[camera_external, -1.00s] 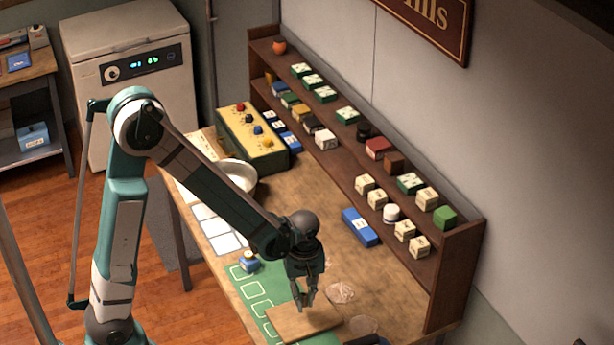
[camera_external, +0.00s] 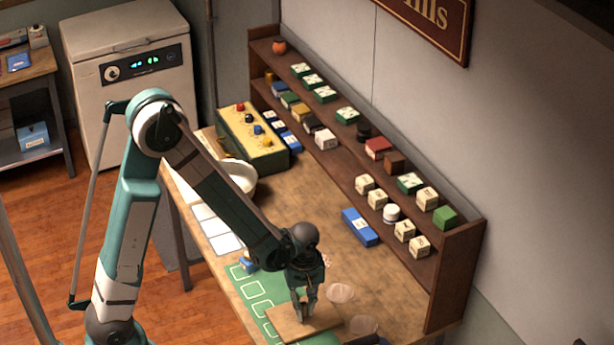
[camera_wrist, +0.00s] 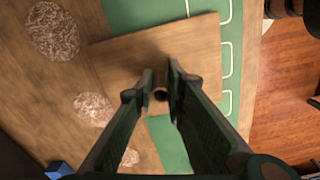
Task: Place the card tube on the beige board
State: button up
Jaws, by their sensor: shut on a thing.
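The beige board (camera_external: 285,327) lies partly on the green mat at the table's front. In the wrist view the board (camera_wrist: 195,45) fills the upper middle, tilted in the picture. My gripper (camera_external: 303,313) points down over the board. In the wrist view its fingers (camera_wrist: 160,90) are close together, shut on the card tube (camera_wrist: 160,96). Only the tube's small dark round end shows between the fingertips; the fingers hide the rest. In the external view I cannot make the tube out. Whether it touches the board I cannot tell.
The green mat (camera_external: 258,303) has white outlined rectangles. Pale round patches (camera_external: 341,292) lie right of the board. A small blue box (camera_external: 246,265) stands on the mat's far end, and a blue box (camera_external: 360,227) lies by the shelf (camera_external: 455,270). A white bowl (camera_external: 243,175) stands farther back.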

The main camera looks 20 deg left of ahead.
aim_at(304, 317)
jog(key=shift+f, duration=0.45)
jog(key=o, duration=0.8)
jog(key=shift+r, duration=0.1)
jog(key=shift+c, duration=0.2)
jog(key=shift+r, duration=0.1)
notch_tip(304, 317, up, 12)
jog(key=p, duration=0.1)
dwell(0.4)
dwell(0.6)
jog(key=shift+a+r, duration=0.1)
